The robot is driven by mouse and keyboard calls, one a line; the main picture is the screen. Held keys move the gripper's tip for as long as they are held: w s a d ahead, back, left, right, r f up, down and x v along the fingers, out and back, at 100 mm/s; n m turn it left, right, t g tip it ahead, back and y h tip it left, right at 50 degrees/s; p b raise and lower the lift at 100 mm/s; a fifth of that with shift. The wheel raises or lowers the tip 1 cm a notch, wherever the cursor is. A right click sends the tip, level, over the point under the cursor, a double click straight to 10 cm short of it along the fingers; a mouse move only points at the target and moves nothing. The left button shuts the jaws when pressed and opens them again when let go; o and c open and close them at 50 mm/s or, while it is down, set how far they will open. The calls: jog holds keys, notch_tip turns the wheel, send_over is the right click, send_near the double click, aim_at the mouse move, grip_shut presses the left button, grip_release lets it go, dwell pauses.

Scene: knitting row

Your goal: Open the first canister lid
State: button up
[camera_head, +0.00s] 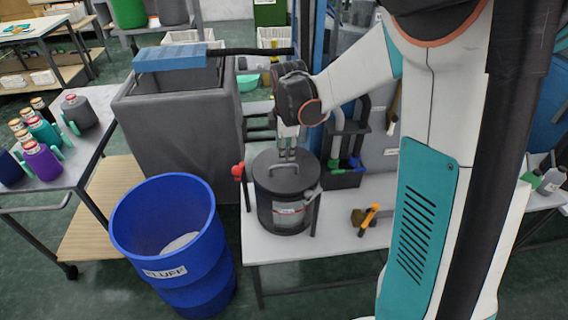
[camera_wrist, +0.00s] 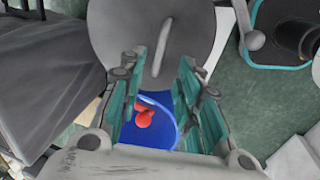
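The canister (camera_head: 289,212) is a dark grey pot with a pale label and a clasp at its right side. It stands upright on the white table. Its flat round lid (camera_head: 270,182) sits closed on top. A grey bar handle (camera_head: 284,167) rises from the lid. My gripper (camera_head: 287,153) points down just above the handle. In the wrist view, my gripper (camera_wrist: 158,65) has its two teal fingers apart, with the lid (camera_wrist: 115,25) beyond them. The near end of the handle (camera_wrist: 162,45) lines up with the gap. I cannot tell whether the fingers touch it.
A blue bin marked FLUFF (camera_head: 165,275) stands front left of the table (camera_head: 345,245). A red knobbed item (camera_head: 238,171) is left of the canister. A yellow-handled tool (camera_head: 366,218) lies right. A grey box (camera_head: 180,130) stands behind left; a rack with bottles (camera_head: 343,178) behind right.

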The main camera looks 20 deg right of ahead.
aim_at(285, 165)
jog(key=f+b, duration=0.1)
jog(key=f, duration=0.2)
jog(key=w+f, duration=0.1)
jog(key=f, duration=0.3)
jog(key=shift+w+d+f+b, duration=0.15)
jog(key=shift+w+d+b, duration=0.05)
jog(key=shift+b, duration=0.15)
grip_shut()
